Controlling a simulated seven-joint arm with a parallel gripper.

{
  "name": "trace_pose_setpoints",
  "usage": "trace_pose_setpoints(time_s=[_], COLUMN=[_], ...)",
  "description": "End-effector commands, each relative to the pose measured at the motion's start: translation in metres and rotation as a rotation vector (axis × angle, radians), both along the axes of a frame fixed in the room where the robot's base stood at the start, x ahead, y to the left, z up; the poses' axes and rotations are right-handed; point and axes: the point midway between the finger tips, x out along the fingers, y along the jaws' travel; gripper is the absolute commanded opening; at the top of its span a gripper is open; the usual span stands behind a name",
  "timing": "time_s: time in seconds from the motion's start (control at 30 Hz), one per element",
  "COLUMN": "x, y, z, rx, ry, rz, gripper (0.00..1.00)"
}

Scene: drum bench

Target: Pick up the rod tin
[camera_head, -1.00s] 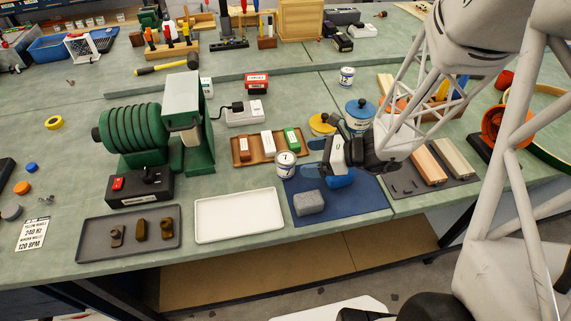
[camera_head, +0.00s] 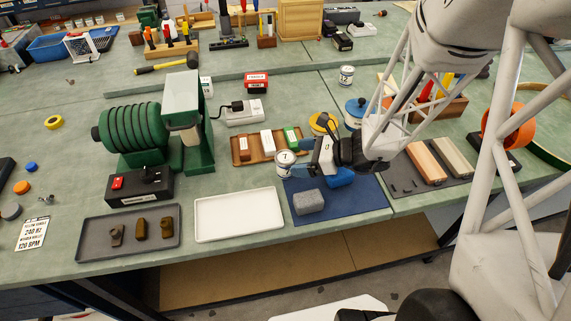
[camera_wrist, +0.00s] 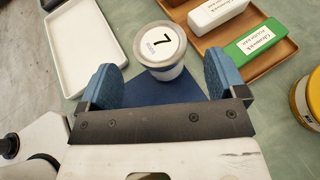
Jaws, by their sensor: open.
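A small white tin with a "7" on its lid (camera_head: 284,164) stands at the upper left corner of the blue mat. I take it as the rod tin, though its small lettering is not readable. In the wrist view the tin (camera_wrist: 161,52) stands upright ahead, between the lines of the two blue fingers, with its lid facing me. My gripper (camera_head: 306,160) is close on the tin's right; it also shows in the wrist view (camera_wrist: 162,76). It is open and empty. Whether a finger touches the tin cannot be told.
A wooden tray (camera_head: 240,158) with several small boxes lies just behind the tin. A white tray (camera_head: 238,216) is in front to the left. The blue mat (camera_head: 345,205) holds a grey block (camera_head: 309,202) and a blue item (camera_head: 341,178). A yellow tin (camera_head: 322,124) stands behind.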

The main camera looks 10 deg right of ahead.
Motion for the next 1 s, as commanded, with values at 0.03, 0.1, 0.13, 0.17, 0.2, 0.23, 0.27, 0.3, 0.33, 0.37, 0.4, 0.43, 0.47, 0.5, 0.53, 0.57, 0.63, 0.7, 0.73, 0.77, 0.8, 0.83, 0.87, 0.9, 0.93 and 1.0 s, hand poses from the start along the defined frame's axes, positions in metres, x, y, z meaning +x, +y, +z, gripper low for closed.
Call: trace_pose_setpoints(time_s=[0.03,0.1,0.13,0.17,0.2,0.23,0.27,0.3,0.33,0.37,0.4,0.43,0.47,0.5,0.53,0.57,0.63,0.7,0.73,0.77,0.8,0.83,0.87,0.9,0.93,1.0], x=[0.001,0.003,0.003,0.004,0.006,0.007,0.008,0.009,0.010,0.011,0.013,0.014,0.015,0.016,0.017,0.017,0.018,0.019,0.019,0.019,0.020,0.020,0.020,0.020,0.020,0.020], y=[0.002,0.006,0.008,0.010,0.013,0.015,0.017,0.020,0.022,0.024,0.027,0.029,0.031,0.033,0.035,0.036,0.038,0.039,0.040,0.040,0.040,0.040,0.040,0.040,0.040,0.040], z=[-0.001,-0.003,-0.004,-0.004,-0.005,-0.006,-0.007,-0.009,-0.010,-0.011,-0.012,-0.013,-0.014,-0.015,-0.016,-0.016,-0.017,-0.018,-0.018,-0.018,-0.018,-0.018,-0.018,-0.018,-0.018,-0.018], rx=[0.000,0.000,-0.001,0.000,0.000,0.000,0.000,0.000,0.000,0.000,0.001,0.001,0.001,0.001,0.001,0.000,0.000,0.000,0.000,0.000,0.000,0.000,0.000,0.000,0.000,0.000], ry=[0.000,0.000,0.001,0.000,0.000,0.000,0.000,0.001,0.001,0.000,0.001,0.001,0.001,0.001,0.001,0.001,0.001,0.000,0.000,0.000,0.000,0.000,0.000,0.000,0.000,0.000], rz=[0.001,0.002,0.003,0.003,0.003,0.002,0.003,0.004,0.004,0.003,0.003,0.003,0.003,0.003,0.003,0.002,0.002,0.001,0.001,0.001,0.001,0.001,0.001,0.001,0.001,0.001], gripper=[0.90,0.90,0.90,0.90,0.90,0.90,0.90,0.90,0.90,0.90,0.90,0.90,0.90,0.90,0.90,0.90,0.90,0.90,0.90,0.90,0.90,0.90,0.90,0.90,0.90,0.90])
